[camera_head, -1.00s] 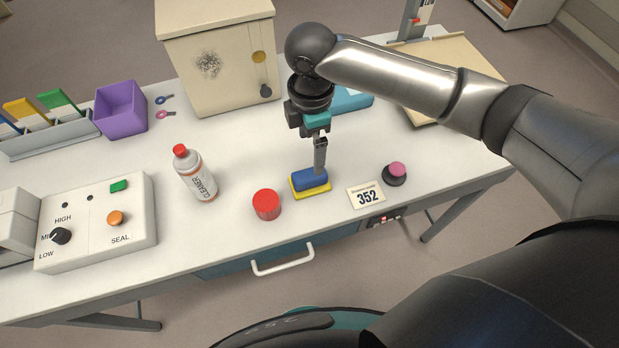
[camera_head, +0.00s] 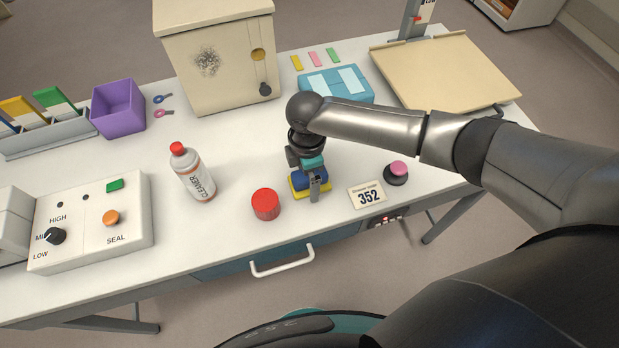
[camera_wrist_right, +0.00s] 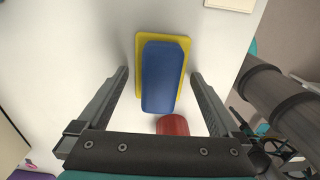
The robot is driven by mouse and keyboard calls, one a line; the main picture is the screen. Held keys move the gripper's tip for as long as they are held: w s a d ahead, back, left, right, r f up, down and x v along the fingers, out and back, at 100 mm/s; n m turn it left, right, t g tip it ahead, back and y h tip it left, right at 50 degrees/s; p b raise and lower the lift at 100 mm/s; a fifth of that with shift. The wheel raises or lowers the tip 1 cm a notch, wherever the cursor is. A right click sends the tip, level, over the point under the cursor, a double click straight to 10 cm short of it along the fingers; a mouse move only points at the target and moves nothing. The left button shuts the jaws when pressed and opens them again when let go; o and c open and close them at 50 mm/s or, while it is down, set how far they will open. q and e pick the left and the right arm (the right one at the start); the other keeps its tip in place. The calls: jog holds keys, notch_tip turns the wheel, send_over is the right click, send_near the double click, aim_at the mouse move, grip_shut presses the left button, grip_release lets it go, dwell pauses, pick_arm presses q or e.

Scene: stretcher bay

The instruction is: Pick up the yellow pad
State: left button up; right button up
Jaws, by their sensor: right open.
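The yellow pad (camera_wrist_right: 187,40) lies flat on the table with a blue block (camera_wrist_right: 162,75) on top of it; its edge also shows in the head view (camera_head: 296,194). My right gripper (camera_wrist_right: 162,82) is open, its fingers on either side of the blue block and apart from it in the wrist view. In the head view the right gripper (camera_head: 314,190) is low over the pad and hides much of it. My left gripper does not show.
A red cap-like cylinder (camera_head: 265,204) stands just left of the pad. A cleaner bottle (camera_head: 192,172) is further left. The table's front edge is near.

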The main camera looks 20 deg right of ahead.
jog(key=shift+c, duration=0.4)
jog(key=c, duration=1.3)
jog(key=shift+r+p, duration=1.1)
jog(key=shift+r, duration=8.9)
